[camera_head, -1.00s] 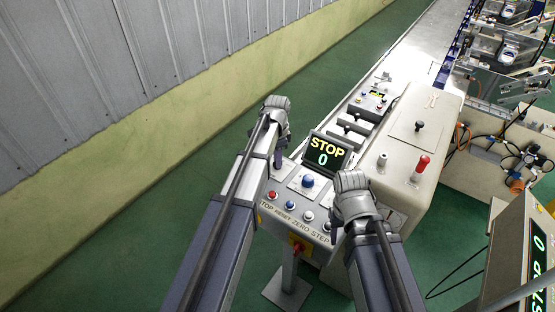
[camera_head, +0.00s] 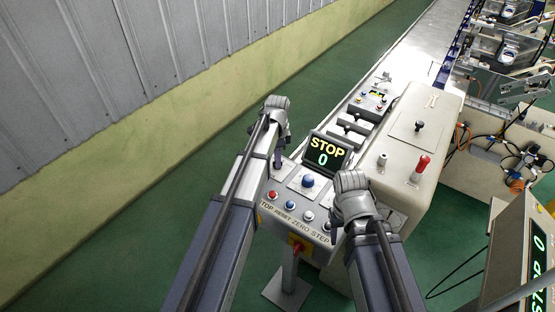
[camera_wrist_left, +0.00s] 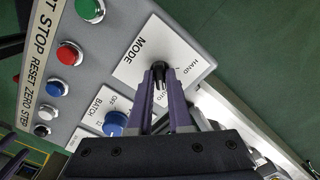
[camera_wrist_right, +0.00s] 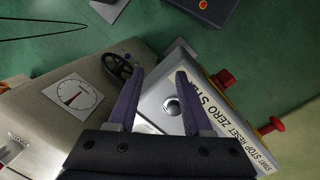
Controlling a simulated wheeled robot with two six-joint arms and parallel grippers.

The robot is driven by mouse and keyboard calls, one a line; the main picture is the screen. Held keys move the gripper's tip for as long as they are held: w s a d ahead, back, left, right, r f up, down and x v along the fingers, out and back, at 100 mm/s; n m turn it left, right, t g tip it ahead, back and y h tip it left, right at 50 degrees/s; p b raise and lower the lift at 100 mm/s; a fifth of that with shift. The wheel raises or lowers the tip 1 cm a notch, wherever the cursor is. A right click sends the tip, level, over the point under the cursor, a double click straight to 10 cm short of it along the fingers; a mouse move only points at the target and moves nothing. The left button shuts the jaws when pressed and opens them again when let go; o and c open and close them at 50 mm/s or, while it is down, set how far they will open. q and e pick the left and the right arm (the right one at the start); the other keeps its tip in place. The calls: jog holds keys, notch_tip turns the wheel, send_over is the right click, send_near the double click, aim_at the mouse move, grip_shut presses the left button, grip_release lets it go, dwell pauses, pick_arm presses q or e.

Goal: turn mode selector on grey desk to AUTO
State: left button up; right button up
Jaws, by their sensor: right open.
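The mode selector (camera_wrist_left: 159,72) is a small black knob on a white plate (camera_wrist_left: 137,62) marked MODE, HAND and AUTO, in the left wrist view. My left gripper (camera_wrist_left: 161,70) has its purple fingers close together on both sides of the knob. The fingers partly cover the knob and the AUTO label, so I cannot tell where it points. In the head view my left gripper (camera_head: 278,158) is at the left side of the grey desk (camera_head: 292,232). My right gripper (camera_wrist_right: 160,75) is open and empty above the desk's other end; it also shows in the head view (camera_head: 337,228).
The display (camera_head: 327,153) reads STOP and 0. A blue BATCH knob (camera_wrist_left: 115,122) sits beside the mode plate. Green (camera_wrist_left: 90,8), red (camera_wrist_left: 70,54) and other buttons line the desk. A beige machine housing (camera_head: 408,140) stands to the right.

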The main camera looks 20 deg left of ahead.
pick_arm(q)
jog(key=o, duration=0.4)
jog(key=shift+r, duration=0.15)
notch_tip(320, 180, up, 8)
jog(key=p, duration=0.8)
jog(key=shift+f, duration=0.2)
